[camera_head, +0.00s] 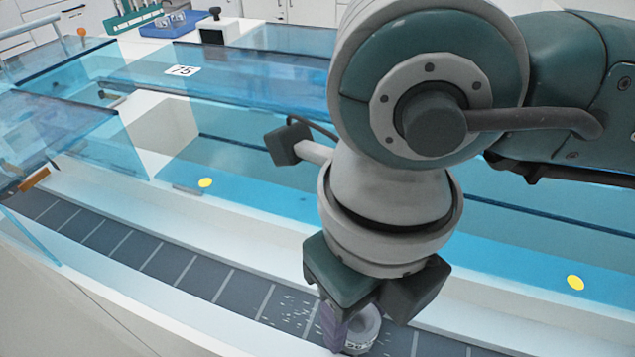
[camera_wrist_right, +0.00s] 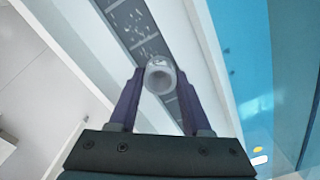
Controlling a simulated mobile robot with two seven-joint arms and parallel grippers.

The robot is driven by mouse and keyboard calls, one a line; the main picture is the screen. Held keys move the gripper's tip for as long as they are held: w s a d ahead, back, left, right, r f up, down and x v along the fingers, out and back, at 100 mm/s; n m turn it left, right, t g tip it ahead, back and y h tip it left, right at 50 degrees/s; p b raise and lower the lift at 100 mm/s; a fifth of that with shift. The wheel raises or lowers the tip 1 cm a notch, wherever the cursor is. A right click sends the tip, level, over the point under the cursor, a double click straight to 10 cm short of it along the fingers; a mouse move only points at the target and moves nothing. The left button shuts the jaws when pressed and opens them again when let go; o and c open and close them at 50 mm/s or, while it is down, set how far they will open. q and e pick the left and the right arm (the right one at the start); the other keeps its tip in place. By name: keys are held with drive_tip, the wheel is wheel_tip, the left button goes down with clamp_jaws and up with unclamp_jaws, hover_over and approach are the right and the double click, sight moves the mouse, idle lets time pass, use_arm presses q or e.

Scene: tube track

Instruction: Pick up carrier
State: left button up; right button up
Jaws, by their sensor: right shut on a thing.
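The carrier (camera_head: 368,325) is a small pale grey, round, cup-like piece with dark markings near its base. In the head view it is at the bottom centre, on or just above the dark track (camera_head: 190,270). My right gripper (camera_head: 345,325) comes down over it from above, its purple fingers shut on it. In the right wrist view the carrier (camera_wrist_right: 160,76) shows an open round top between the two fingertips of my right gripper (camera_wrist_right: 158,78). I cannot tell whether it touches the track. My left gripper is not in view.
The track runs in a white channel from left to bottom right. Blue transparent covers (camera_head: 260,75) stand behind it, one with a "75" label (camera_head: 182,71). Yellow dots (camera_head: 205,183) mark the blue panels. A green rack (camera_head: 135,17) stands at the far back left.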

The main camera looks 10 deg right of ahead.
wheel_tip(320, 180, up, 20)
drive_tip(key=p, duration=0.5)
wheel_tip(320, 180, up, 5)
drive_tip(key=p, duration=0.4)
hover_over(354, 331)
